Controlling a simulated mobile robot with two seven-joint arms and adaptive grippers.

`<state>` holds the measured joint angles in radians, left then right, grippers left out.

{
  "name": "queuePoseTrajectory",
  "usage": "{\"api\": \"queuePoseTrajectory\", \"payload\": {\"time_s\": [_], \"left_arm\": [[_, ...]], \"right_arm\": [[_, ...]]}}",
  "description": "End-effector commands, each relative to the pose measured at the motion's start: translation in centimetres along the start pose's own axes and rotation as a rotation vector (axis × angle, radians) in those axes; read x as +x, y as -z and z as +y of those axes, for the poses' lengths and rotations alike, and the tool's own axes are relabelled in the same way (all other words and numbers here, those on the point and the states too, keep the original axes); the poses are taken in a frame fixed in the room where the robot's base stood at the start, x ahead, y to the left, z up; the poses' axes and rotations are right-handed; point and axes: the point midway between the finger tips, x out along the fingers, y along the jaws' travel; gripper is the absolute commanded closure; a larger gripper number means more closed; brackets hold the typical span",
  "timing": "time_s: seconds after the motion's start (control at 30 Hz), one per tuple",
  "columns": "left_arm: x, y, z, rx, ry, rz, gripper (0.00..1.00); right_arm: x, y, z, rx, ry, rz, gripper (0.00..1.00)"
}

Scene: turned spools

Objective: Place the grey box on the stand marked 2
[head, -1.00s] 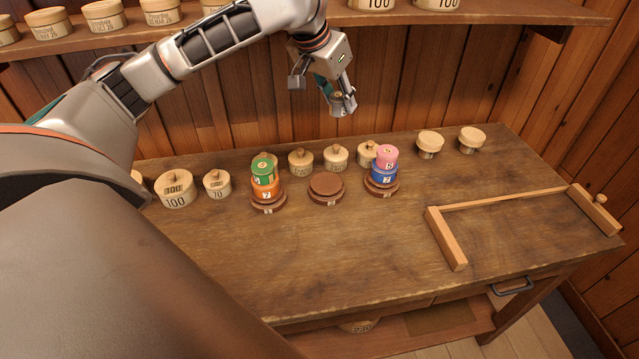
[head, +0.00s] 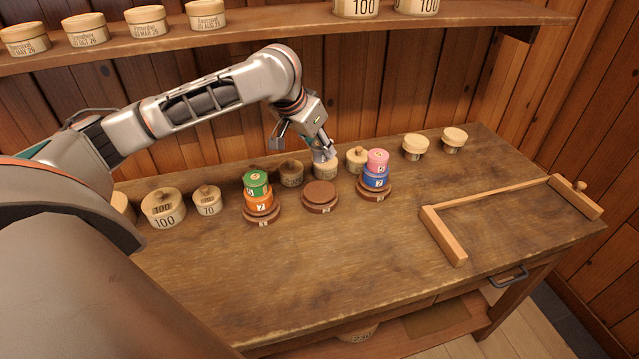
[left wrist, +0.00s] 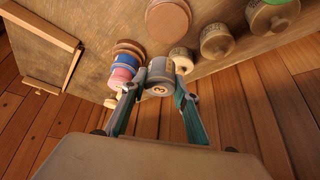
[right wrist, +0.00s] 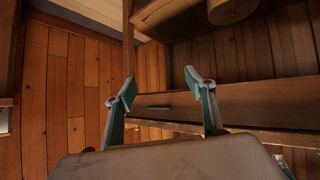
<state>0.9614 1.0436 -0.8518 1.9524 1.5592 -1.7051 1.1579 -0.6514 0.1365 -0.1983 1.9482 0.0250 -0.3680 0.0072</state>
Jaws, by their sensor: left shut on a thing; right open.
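The grey box (left wrist: 161,72) is a small round box, held between the fingers of my left gripper (left wrist: 156,92) in the left wrist view. In the head view my left gripper (head: 321,150) is low over the back of the bench, behind the middle stand (head: 320,196); the grey box is mostly hidden there. The middle stand is a brown disc with a bare top, between the left stand (head: 263,219) and the right stand (head: 375,194); its label is too small to read surely. It also shows in the left wrist view (left wrist: 167,20). My right gripper (right wrist: 165,92) is open and empty.
Green (head: 256,183) and orange (head: 259,203) boxes are stacked on the left stand, pink (head: 377,160) and blue (head: 374,178) on the right. Several wooden boxes line the back, one (head: 325,171) just below my left gripper. A wooden frame (head: 442,237) lies right. The bench's front is clear.

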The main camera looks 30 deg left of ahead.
Motion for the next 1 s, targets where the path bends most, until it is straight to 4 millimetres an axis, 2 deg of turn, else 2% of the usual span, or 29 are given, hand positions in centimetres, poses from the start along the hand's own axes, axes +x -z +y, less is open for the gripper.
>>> {"api": "queuePoseTrajectory", "payload": {"time_s": [0.03, 0.1, 0.23, 0.47, 0.73, 1.0], "left_arm": [[1.4, -0.9, 0.0, 0.0, 0.0, -0.004, 0.88], [2.7, -1.7, 0.0, -0.001, 0.0, -0.004, 0.88], [4.5, -2.7, 0.1, 0.0, -0.001, -0.002, 0.88], [5.7, -3.3, 0.1, -0.001, -0.001, -0.001, 0.88], [8.8, -5.2, 0.1, 0.0, -0.001, -0.003, 0.88], [9.0, -5.2, 0.1, 0.0, 0.0, 0.001, 0.88]], "right_arm": [[0.3, 0.3, -0.3, 0.001, 0.004, 0.012, 0.45], [0.4, 0.7, -0.8, 0.001, 0.013, 0.024, 0.45], [0.6, 0.8, -1.1, 0.002, 0.017, 0.031, 0.45], [0.7, 0.2, -0.9, 0.0, 0.013, 0.025, 0.45], [1.3, -1.0, -0.9, -0.002, 0.013, 0.015, 0.45], [1.3, -1.2, -0.9, -0.002, 0.013, 0.011, 0.45]]}}
